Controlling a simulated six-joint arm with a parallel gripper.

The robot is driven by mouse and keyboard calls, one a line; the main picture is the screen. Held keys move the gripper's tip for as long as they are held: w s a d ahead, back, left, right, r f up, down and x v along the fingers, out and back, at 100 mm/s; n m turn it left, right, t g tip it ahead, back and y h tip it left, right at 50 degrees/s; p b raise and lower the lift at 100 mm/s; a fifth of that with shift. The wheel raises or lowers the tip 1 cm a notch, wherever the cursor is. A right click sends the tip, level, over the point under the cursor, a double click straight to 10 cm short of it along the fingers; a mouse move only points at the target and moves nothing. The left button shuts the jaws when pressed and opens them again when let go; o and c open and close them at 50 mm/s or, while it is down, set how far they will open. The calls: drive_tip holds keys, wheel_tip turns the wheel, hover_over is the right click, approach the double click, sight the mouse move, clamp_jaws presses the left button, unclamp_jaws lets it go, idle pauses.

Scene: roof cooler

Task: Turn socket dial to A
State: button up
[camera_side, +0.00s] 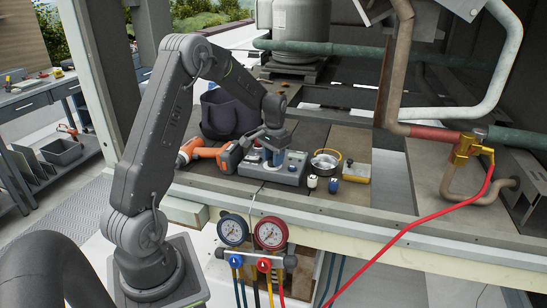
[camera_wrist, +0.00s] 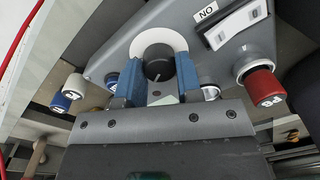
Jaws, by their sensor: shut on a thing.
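The socket dial is a black round knob (camera_wrist: 158,68) on a white disc, set in a grey box (camera_wrist: 200,15). In the wrist view my gripper (camera_wrist: 158,64) has its two blue fingers on either side of the knob and is shut on it. A small pale piece shows between the finger bases. In the side view the grey box (camera_side: 292,172) sits on the deck, and my gripper (camera_side: 266,155) is down over its left part. The dial is hidden there. I cannot read any letter A or the dial's pointer.
An orange drill (camera_side: 205,153) and dark bag (camera_side: 225,115) stand left and behind. A round dish (camera_side: 325,163), small caps (camera_side: 333,185) and a yellow block (camera_side: 357,173) lie right. Gauges (camera_side: 270,234) hang in front.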

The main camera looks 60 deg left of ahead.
drive_tip(key=n, duration=0.6)
drive_tip(key=shift+a+n, duration=0.1)
drive_tip(key=shift+n, duration=0.2)
drive_tip(key=n, duration=0.5)
drive_tip(key=shift+n, duration=0.4)
drive_tip(key=o, duration=0.9)
drive_tip(key=shift+o, duration=0.2)
wheel_tip(320, 180, up, 14)
drive_tip(key=shift+w, duration=0.2)
drive_tip(key=shift+f, duration=0.1)
